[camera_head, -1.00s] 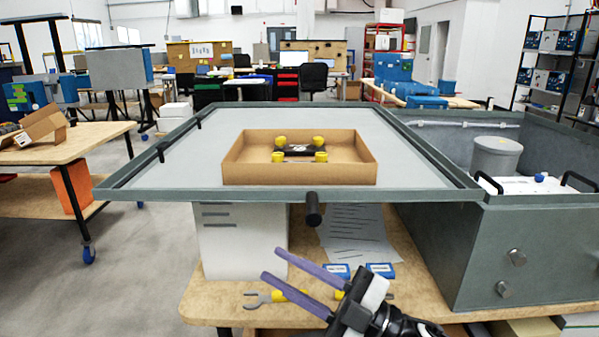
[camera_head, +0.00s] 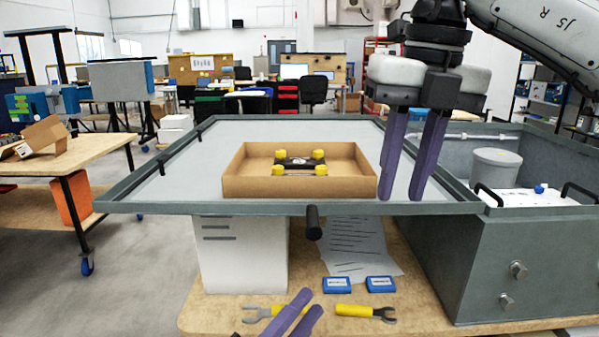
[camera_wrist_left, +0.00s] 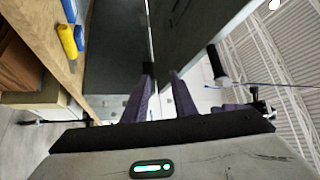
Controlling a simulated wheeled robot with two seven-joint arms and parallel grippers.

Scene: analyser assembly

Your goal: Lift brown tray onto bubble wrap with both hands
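The brown tray (camera_head: 300,187) is a shallow open box on the wide grey panel (camera_head: 200,180), holding a black part with yellow knobs (camera_head: 300,162). My right gripper (camera_head: 401,196) comes down from the upper right. Its purple fingers are apart and empty, just right of the tray's right wall; I cannot tell whether they touch it. My left gripper (camera_head: 310,301) shows only its fingers at the bottom edge, below and in front of the panel. In the left wrist view its fingers (camera_wrist_left: 160,80) are apart with nothing between them. I cannot make out bubble wrap.
A black knob (camera_head: 313,222) sticks out of the panel's front edge. Below are a white box (camera_head: 242,255), a paper sheet (camera_head: 358,247), two blue boxes (camera_head: 380,284) and a yellow-handled wrench (camera_head: 362,311). A grey bin (camera_head: 500,255) stands at the right.

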